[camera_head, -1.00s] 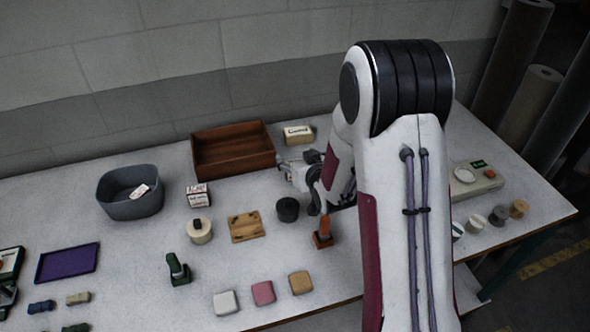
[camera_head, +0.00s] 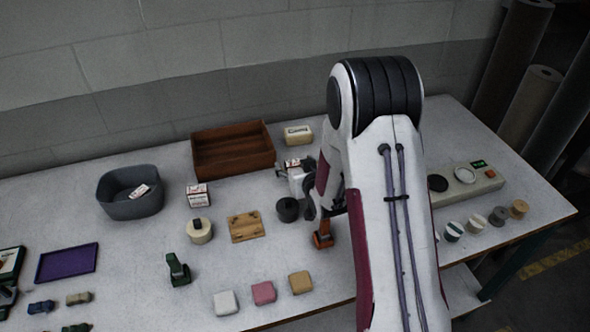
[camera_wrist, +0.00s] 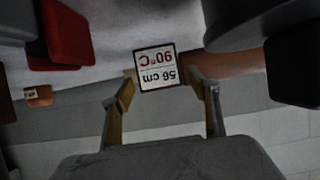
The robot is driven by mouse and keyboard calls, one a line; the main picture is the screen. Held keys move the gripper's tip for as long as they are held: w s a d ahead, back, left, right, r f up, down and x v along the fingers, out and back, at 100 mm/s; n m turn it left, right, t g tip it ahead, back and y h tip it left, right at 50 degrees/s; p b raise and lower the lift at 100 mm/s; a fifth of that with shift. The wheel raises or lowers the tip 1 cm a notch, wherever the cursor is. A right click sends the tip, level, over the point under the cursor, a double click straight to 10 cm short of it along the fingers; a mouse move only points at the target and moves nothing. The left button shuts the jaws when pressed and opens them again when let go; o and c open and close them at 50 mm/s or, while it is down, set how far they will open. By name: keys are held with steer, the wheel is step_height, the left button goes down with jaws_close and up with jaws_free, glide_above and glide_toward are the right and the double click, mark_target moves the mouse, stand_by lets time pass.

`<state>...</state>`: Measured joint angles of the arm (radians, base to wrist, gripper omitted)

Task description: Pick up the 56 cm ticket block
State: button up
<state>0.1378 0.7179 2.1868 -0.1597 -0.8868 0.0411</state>
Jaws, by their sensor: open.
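The 56 cm ticket block (camera_wrist: 156,67) shows in the wrist view as a small white block marked "56 cm" and "90°C", upside down in the picture. My gripper (camera_wrist: 164,88) is open, with one finger on each side of the block's near end. Whether either finger touches it I cannot tell. In the head view my gripper (camera_head: 284,174) is low over the table in front of the wooden tray, partly hidden by my arm. A small white block with red marking (camera_head: 292,163) shows just beyond it.
The wooden tray (camera_head: 232,172) and a cream box (camera_head: 298,140) stand behind the gripper. A black round piece (camera_head: 287,213) and an orange-brown tool (camera_head: 323,236) stand close in front. Another white-and-red block (camera_head: 199,200) stands left, beside a grey bin (camera_head: 112,205).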

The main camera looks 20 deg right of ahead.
steer(key=shift+w+f, duration=0.15)
steer(key=shift+w, duration=0.1)
stand_by(0.3)
steer(key=c, duration=1.3)
